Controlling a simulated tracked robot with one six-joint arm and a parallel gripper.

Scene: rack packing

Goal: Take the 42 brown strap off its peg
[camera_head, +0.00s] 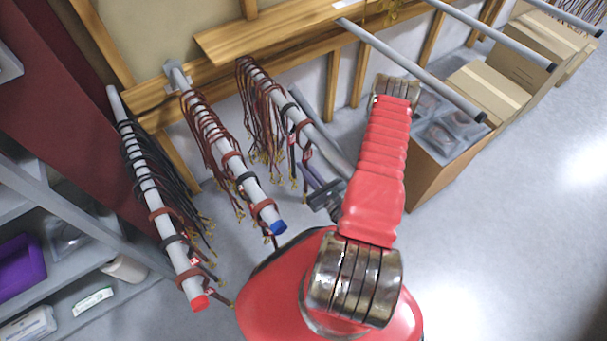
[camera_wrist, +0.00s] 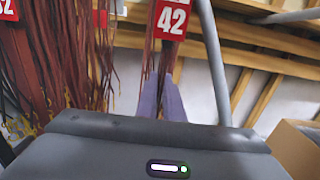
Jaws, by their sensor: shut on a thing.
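The 42 brown strap (camera_wrist: 166,55) hangs below a red tag marked 42 (camera_wrist: 171,18) in the wrist view. My gripper (camera_wrist: 161,82) has its two purple fingers closed together around the strap, just below the tag. In the head view my gripper (camera_head: 311,176) is at the front part of the third peg from the left (camera_head: 326,147), where straps loop over the pole. The top of the 42 strap is cut off in the wrist view, so its loop on the peg is not visible there.
Many brown straps (camera_wrist: 65,60) hang close on the left in the wrist view. Two more loaded pegs stand left, one blue-tipped (camera_head: 278,227) and one red-tipped (camera_head: 199,303). A cardboard box (camera_head: 430,172) with wrapped items stands right. Open floor lies at the lower right.

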